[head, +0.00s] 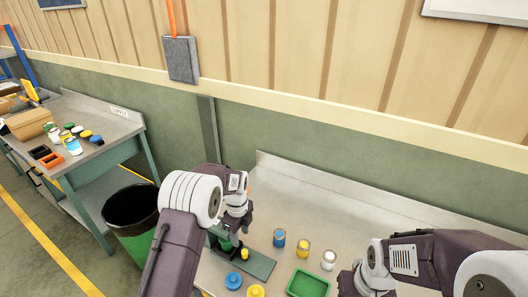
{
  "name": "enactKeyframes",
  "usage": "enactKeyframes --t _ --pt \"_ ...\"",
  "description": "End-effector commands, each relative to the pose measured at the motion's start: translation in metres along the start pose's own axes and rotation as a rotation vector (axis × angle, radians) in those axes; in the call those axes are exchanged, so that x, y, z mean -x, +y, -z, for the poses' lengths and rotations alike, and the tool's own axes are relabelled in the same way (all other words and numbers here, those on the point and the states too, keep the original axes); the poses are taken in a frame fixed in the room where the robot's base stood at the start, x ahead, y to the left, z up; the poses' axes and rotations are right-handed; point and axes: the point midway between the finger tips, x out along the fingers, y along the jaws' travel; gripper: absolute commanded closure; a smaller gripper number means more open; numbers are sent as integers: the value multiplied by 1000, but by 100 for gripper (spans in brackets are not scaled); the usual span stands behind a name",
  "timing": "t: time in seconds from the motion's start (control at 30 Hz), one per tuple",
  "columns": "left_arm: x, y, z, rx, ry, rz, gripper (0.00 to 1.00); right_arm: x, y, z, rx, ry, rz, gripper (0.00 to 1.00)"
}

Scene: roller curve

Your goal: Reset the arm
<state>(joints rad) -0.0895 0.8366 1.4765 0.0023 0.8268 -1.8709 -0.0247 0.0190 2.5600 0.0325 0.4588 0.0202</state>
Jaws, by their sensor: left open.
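My left arm comes up from the bottom and bends over the steel bench. My left gripper (233,229) points down beside a green stand (260,266) on the bench and is open. A green part shows just under it, partly hidden by my arm. A small yellow piece (245,254) stands on the stand. My right arm comes in from the right edge, with its wrist low over the bench. The right gripper's fingers do not show.
On the bench are blue (279,238), yellow (303,248) and white (328,260) jars, a green tray (308,284), and blue (233,281) and yellow (256,291) lids. A black-lined bin (131,207) stands left of the bench. A side table (108,128) holds jars, lids and boxes.

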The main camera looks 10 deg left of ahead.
Motion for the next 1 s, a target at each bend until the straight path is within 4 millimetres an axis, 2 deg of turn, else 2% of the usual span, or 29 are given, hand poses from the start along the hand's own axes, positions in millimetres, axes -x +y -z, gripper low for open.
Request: enactKeyframes --t 0.07,0.13,0.17,0.23,0.27,0.37,0.5,0.6,0.67,0.73,0.8,0.9,1.0 --pt "0 -4 -4 5 -7 22 56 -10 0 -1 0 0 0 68" --pt "19 -12 -9 12 -24 77 56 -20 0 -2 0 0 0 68" --pt "26 -10 -10 15 -29 91 56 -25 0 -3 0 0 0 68" --pt "39 9 -9 28 -34 110 56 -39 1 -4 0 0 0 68" --pt "43 20 -7 52 -35 119 56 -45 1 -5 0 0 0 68" --pt "45 73 6 315 -20 140 56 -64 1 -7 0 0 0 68" --pt "28 150 30 900 24 139 56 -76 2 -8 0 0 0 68" --pt "12 192 46 1311 47 109 56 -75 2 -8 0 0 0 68" --pt "2 210 52 1523 49 80 56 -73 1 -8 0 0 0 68" --pt "-4 217 55 1721 55 70 56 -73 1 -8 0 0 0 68" --pt "-3 213 54 1858 73 87 56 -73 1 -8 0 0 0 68" --pt "-3 211 53 1961 83 92 56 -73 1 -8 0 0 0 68" --pt "-3 210 53 1985 84 90 56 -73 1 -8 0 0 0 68"
